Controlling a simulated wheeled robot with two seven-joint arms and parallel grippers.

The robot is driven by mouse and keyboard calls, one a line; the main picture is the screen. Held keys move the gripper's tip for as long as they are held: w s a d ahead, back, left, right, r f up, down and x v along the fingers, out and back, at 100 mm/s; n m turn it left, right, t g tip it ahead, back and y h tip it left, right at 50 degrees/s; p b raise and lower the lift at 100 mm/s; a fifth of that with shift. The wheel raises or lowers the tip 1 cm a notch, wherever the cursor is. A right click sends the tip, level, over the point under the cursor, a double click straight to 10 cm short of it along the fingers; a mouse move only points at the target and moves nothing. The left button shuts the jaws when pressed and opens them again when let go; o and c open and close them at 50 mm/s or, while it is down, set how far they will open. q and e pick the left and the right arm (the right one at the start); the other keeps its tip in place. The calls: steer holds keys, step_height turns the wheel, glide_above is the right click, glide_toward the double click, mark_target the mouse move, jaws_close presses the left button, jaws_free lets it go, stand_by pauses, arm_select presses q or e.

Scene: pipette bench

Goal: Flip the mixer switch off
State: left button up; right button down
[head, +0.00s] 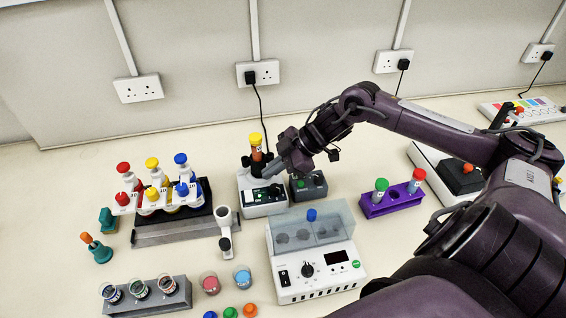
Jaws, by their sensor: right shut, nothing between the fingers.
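The mixer (262,211) looks to be the small white box with a dark top at the middle of the bench, below the wall cord. A tube with a yellow cap (256,141) and orange-brown contents stands upright at its back. A small green mark shows on its dark top; I cannot make out the switch or its position. My right gripper (269,171) is shut and empty. Its fingertips are right over the mixer's top, close to the tube; I cannot tell whether they touch. The gripper hides part of the mixer. My left gripper is out of view.
A dark block (309,186) stands right of the mixer. A white device with a clear lid (318,270) is in front, a purple rack (391,203) to the right. A bottle rack (172,231) and a grey pipette-like thing (225,240) are to the left.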

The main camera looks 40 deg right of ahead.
steer(key=p+v, duration=0.1)
steer(key=v, duration=0.3)
steer(key=shift+a, duration=0.1)
stand_by(0.3)
steer(key=shift+w+r+b, duration=0.2)
steer(key=shift+w+b, duration=0.65)
steer(key=shift+b, duration=6.4)
